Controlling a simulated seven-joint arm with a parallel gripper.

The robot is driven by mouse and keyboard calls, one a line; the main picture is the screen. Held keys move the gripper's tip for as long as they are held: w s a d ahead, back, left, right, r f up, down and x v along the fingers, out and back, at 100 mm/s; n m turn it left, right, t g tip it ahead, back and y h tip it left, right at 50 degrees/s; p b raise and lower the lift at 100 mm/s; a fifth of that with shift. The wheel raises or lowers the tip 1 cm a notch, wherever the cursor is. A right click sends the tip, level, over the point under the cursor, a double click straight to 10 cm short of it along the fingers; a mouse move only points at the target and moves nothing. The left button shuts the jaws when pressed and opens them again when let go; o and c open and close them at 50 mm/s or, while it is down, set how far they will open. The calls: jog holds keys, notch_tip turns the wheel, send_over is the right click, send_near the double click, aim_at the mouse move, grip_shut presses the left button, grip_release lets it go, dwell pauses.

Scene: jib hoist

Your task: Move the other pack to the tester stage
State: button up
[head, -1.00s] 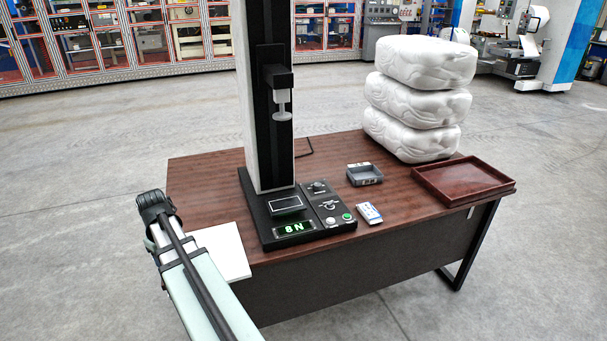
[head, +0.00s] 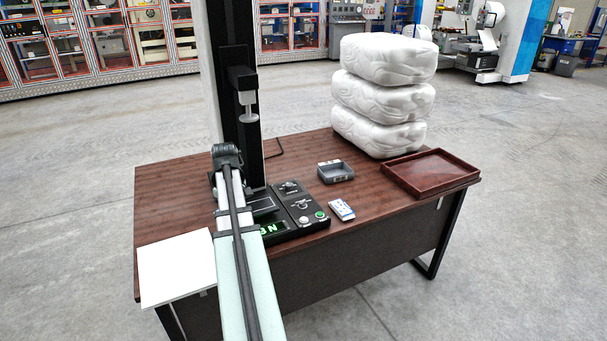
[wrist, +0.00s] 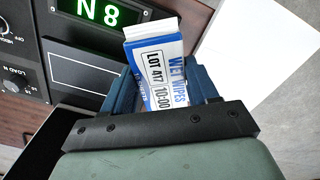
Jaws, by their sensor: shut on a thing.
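In the wrist view the pack is held just beside the tester stage (wrist: 88,72), a dark block with a white outline. In the head view the stage (head: 262,204) is partly covered by my arm, and my gripper and the held pack are hidden. The green display (wrist: 100,12) reads 8N.
The tester column (head: 233,100) carries a pressing head (head: 247,105) above the stage. A grey open box (head: 335,171), a red-brown tray (head: 431,172) and a stack of white wrapped bundles (head: 382,95) stand to the right. A white sheet (head: 178,267) lies at the front left.

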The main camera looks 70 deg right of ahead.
jog(key=shift+m, duration=0.5)
jog(key=s+d, duration=0.1)
jog(key=d, duration=0.2)
jog(key=s+d, duration=0.1)
jog(key=d, duration=0.2)
jog(key=s+d+r, duration=0.1)
jog(key=d, duration=0.2)
jog(key=shift+s+d, duration=0.3)
jog(key=shift+d, duration=0.1)
jog(key=s+d+m, duration=0.1)
jog(key=d+m, duration=0.1)
jog(key=d, duration=1)
jog(key=m, duration=0.3)
send_near(289, 174)
jog(key=s+a+r, duration=0.2)
jog(key=a+r, duration=0.2)
jog(key=a, duration=0.1)
jog(key=shift+s+a+f, duration=0.1)
jog(key=shift+a+f, duration=0.05)
jog(key=shift+f, duration=2.35)
jog(key=shift+s+a+f, duration=0.1)
jog(key=shift+f, duration=2.4)
jog(key=shift+f, duration=0.15)
jog(key=o, duration=1.1)
jog(key=shift+c, duration=0.2)
